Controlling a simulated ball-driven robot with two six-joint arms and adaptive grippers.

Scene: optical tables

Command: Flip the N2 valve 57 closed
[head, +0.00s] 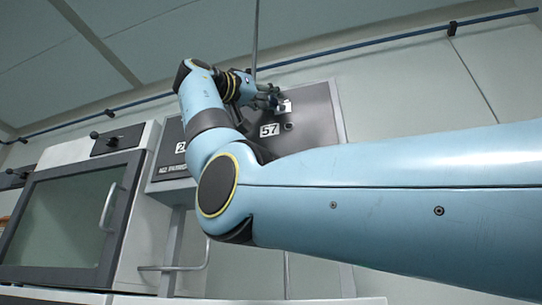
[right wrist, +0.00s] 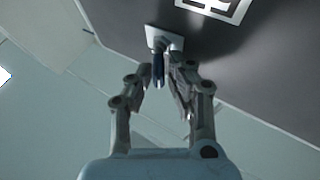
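The grey panel (head: 318,103) on the wall bears a white 57 label (head: 269,130). The valve, with a small pale square plate (head: 285,107), sits just above and right of that label. In the right wrist view the valve's dark narrow handle (right wrist: 158,72) sticks out from its white plate (right wrist: 172,42). My right gripper (head: 268,97) is at the valve, partly overlapping it. In the right wrist view my right gripper (right wrist: 161,82) is open, with one finger on each side of the handle. The right finger looks closer to it; contact is unclear. My left gripper is out of view.
A dark round knob (head: 288,127) sits right of the 57 label. A sign panel (head: 172,169) and a glass-fronted cabinet (head: 65,220) stand to the left. A blue pipe (head: 385,37) runs along the upper wall. My right arm covers much of the lower right.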

